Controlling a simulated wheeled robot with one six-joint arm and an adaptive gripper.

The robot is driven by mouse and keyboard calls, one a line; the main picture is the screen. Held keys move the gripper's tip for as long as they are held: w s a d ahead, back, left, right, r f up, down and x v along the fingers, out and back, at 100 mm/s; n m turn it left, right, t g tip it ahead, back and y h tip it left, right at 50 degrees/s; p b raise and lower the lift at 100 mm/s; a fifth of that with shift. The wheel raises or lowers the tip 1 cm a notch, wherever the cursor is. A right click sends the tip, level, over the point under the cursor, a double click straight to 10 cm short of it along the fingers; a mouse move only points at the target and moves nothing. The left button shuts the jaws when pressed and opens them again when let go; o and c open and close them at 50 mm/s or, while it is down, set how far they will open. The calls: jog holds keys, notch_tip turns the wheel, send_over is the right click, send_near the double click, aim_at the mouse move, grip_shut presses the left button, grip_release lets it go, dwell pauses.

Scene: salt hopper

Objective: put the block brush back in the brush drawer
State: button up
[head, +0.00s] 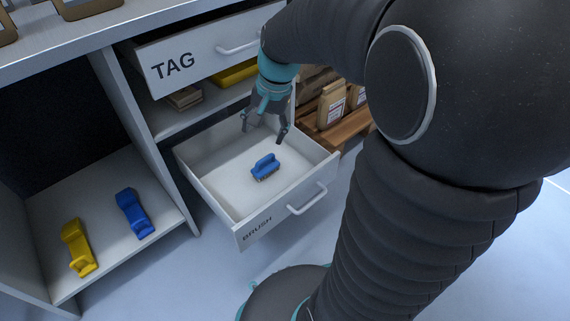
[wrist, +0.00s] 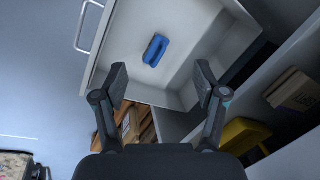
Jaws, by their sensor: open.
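The blue block brush (head: 265,167) lies on the white floor of the open drawer (head: 215,200) labelled BRUSH. It also shows in the wrist view (wrist: 155,49), inside the drawer and beyond my fingertips. My gripper (head: 264,137) is open and empty, above the back part of the drawer. In the wrist view my gripper's two fingers (wrist: 160,80) are spread wide, with a clear gap between them and the brush. The brush is apart from the drawer walls.
The TAG drawer (head: 190,62) above stands partly open. Yellow (head: 76,248) and blue (head: 133,213) scoop-like items lie on the lower left shelf. Paper bags (head: 333,104) stand on wood at the right.

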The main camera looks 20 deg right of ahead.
jog(key=s+a+r+n+t+h, duration=0.1)
jog(key=s+n, duration=0.3)
jog(key=s, duration=0.4)
jog(key=s+a+r+n+t+h, duration=0.1)
jog(key=s+r+n+t, duration=0.2)
jog(key=s, duration=0.5)
jog(key=shift+s+r+n, duration=0.15)
jog(key=shift+r+n, duration=0.25)
jog(key=shift+r, duration=0.25)
